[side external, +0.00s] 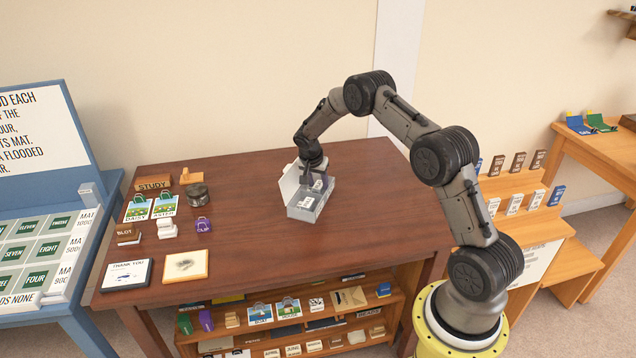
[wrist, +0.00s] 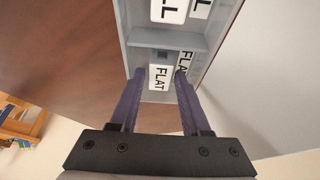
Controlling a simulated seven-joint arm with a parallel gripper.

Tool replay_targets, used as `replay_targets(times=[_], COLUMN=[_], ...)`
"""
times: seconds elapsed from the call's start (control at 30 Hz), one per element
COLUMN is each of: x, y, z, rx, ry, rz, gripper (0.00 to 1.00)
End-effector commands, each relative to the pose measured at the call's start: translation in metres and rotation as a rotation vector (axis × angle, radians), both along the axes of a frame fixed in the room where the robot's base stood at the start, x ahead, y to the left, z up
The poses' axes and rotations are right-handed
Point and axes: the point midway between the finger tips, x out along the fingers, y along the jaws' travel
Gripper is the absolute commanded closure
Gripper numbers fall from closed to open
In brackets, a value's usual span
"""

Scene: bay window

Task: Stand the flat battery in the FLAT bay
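The open grey battery box (side external: 303,214) stands on the brown table, and its near wall shows in the wrist view (wrist: 127,50). A white block face reading FLAT (wrist: 158,77), apparently the flat battery, is in the lower compartment. A second FLAT label (wrist: 184,62) is beside it, partly hidden by my right finger. A divider separates these from a white piece ending in "LL" (wrist: 168,10). My gripper (wrist: 160,76) points into the box, its purple fingers apart on either side of the FLAT block, with visible gaps. In the side view my gripper (side external: 318,174) is over the box.
The box's raised lid (side external: 290,182) stands beside my gripper. The table right of the box is clear.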

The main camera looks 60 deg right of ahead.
Motion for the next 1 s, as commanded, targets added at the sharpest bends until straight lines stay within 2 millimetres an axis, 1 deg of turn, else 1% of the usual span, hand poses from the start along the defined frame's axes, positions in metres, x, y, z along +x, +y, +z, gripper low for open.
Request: replay_targets(times=[0.33, 1.0], x=[0.0, -0.002], y=[0.001, 0.01], z=[0.002, 0.024], rx=[0.0, 0.0], ry=[0.0, 0.0], rz=[0.0, 0.0], gripper=[0.54, 0.54])
